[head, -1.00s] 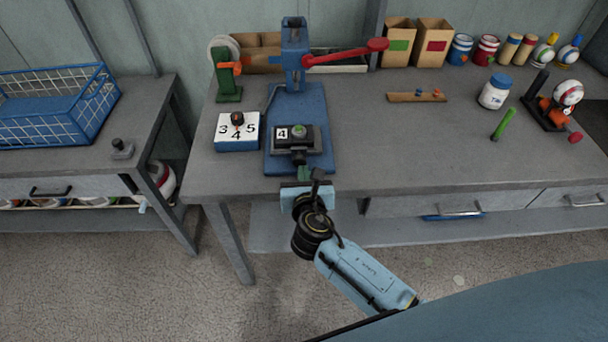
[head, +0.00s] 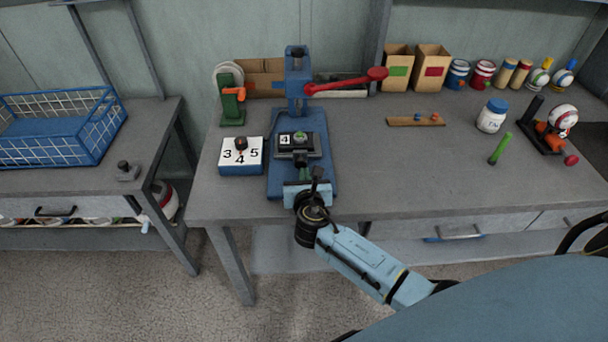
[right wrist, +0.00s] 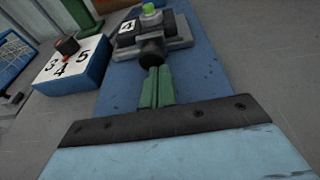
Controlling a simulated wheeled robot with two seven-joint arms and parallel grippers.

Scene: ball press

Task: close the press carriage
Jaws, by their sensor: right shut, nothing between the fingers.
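The blue press (head: 299,80) stands on the bench with a red lever (head: 345,82) reaching right. Its dark carriage (head: 313,146) sits on the blue base plate (head: 326,180), in front of the column, carrying a "4" label and a green-topped piece. The carriage also shows in the right wrist view (right wrist: 178,42), with a round black knob (right wrist: 151,54) facing me. My right gripper (head: 304,174) is in front of the carriage. Its green fingers (right wrist: 156,84) are shut, empty, with the tips at the knob, apparently touching it. My left gripper is not in view.
A blue selector box (head: 240,169) marked 3, 4, 5 stands left of the base plate. A green stand (head: 231,106) is behind it. A white jar (head: 492,116) and a green stick (head: 500,149) are to the right. The bench between is mostly clear.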

